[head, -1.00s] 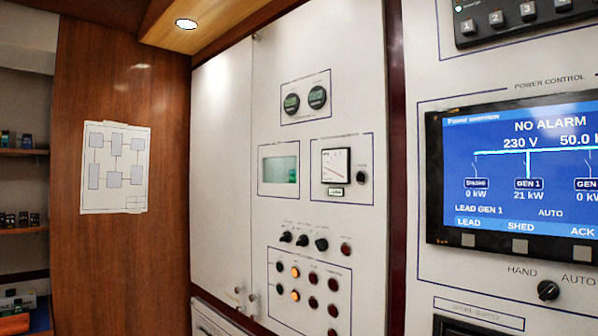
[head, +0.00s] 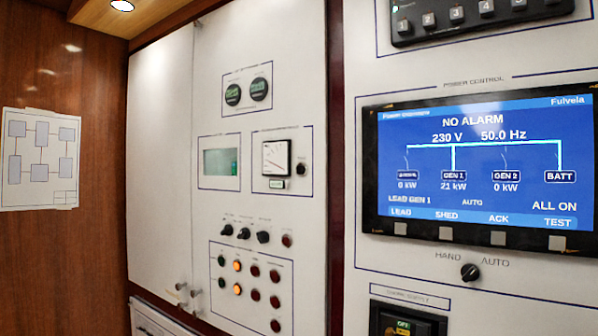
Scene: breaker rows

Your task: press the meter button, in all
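The square analog meter (head: 276,158) with a white dial sits in a blue-outlined box on the white panel, left of centre. A small round dark control (head: 301,169) is just to its right. A small label-like window (head: 277,184) is below the dial. I cannot tell from the picture which of these is a push button. Neither of my grippers is in view.
A grey-green display (head: 221,162) and two round gauges (head: 248,92) are near the meter. Knobs (head: 244,233) and lamps (head: 255,271) are below. A large blue screen (head: 480,170) is on the right panel. A paper diagram (head: 40,158) hangs at left.

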